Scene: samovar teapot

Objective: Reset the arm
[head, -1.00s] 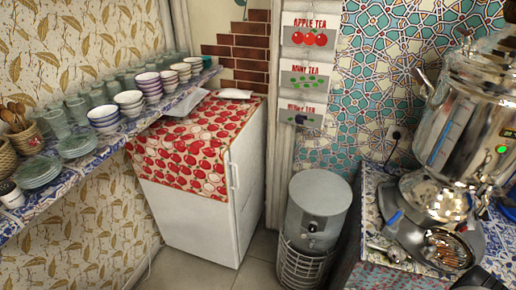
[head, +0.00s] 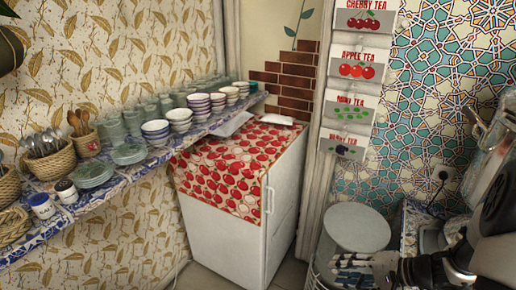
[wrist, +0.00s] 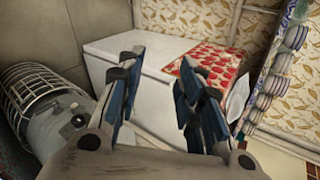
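My gripper (head: 352,267) reaches in from the lower right of the head view, with my arm behind it. In the wrist view my gripper (wrist: 160,85) is open, with its two dark blue-padded fingers spread apart. Nothing is between the fingers. The silver samovar (head: 488,150) is cut off at the right edge of the head view and partly hidden by my arm. No teapot can be made out.
A metal canister (head: 357,228) stands close behind my gripper. A white fridge (head: 225,240) with a red patterned cloth (head: 232,165) is left of it. A tiled shelf (head: 110,185) along the left wall holds bowls, glasses and baskets (head: 50,160).

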